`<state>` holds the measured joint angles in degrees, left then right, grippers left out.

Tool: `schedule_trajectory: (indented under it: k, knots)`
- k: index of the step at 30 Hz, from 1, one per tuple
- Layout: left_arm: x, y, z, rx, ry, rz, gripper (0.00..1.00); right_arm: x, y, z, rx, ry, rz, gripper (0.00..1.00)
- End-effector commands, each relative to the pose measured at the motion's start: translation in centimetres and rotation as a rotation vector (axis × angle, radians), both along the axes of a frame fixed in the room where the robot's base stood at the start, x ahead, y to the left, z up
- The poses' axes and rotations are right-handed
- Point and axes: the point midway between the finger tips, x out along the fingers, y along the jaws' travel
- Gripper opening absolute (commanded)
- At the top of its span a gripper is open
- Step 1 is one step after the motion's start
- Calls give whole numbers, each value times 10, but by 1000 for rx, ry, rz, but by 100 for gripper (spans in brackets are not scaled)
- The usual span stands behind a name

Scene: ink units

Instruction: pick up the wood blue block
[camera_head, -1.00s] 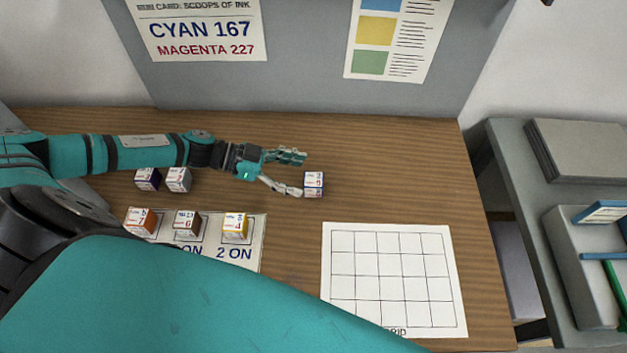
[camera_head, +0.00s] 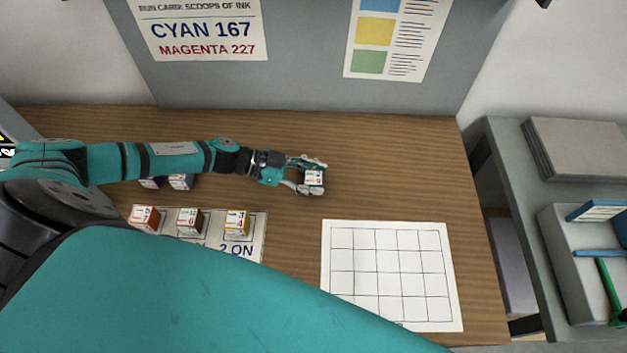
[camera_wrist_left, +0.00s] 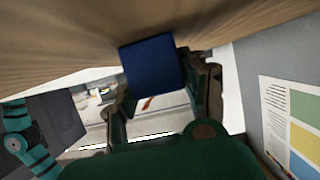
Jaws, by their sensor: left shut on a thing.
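The blue block (camera_head: 314,179) is a small cube with a white printed top, in the middle of the wooden table in the head view. My left gripper (camera_head: 311,176) is shut on it, with one finger on its far side and one on its near side. In the left wrist view the block shows as a plain dark blue face (camera_wrist_left: 154,66) between the fingers (camera_wrist_left: 165,90). I cannot tell whether it is touching the table. My right gripper is not in view.
Several blocks (camera_head: 190,221) stand on a labelled card (camera_head: 258,231) at the front left. A white grid sheet (camera_head: 392,275) lies empty at the front right. A grey side table (camera_head: 505,165) stands beyond the right edge.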

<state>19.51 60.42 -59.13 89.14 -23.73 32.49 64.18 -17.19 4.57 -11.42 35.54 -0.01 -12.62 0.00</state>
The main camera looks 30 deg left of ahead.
Motion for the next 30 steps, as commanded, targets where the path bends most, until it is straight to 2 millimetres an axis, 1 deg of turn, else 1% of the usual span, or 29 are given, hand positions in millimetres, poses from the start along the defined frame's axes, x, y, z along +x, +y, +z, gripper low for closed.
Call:
schedule_trajectory:
  k: [1,3,8,11,14,21,24,27,30]
  knots:
    - [0,0,0,0,0,0,19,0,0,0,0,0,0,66]
    - [0,0,0,0,0,0,11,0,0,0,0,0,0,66]
    - [0,0,0,0,0,0,11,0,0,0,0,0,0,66]
    - [0,0,4,0,-2,-1,11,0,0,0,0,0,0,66]
    - [1,1,17,1,-4,-2,11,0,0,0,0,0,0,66]
    - [1,1,65,3,-6,-2,11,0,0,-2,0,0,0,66]
    - [0,1,82,2,-5,-2,11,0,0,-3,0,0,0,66]
    - [0,0,94,1,-2,-1,11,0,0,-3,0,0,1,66]
    - [0,0,99,0,-1,0,11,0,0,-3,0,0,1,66]
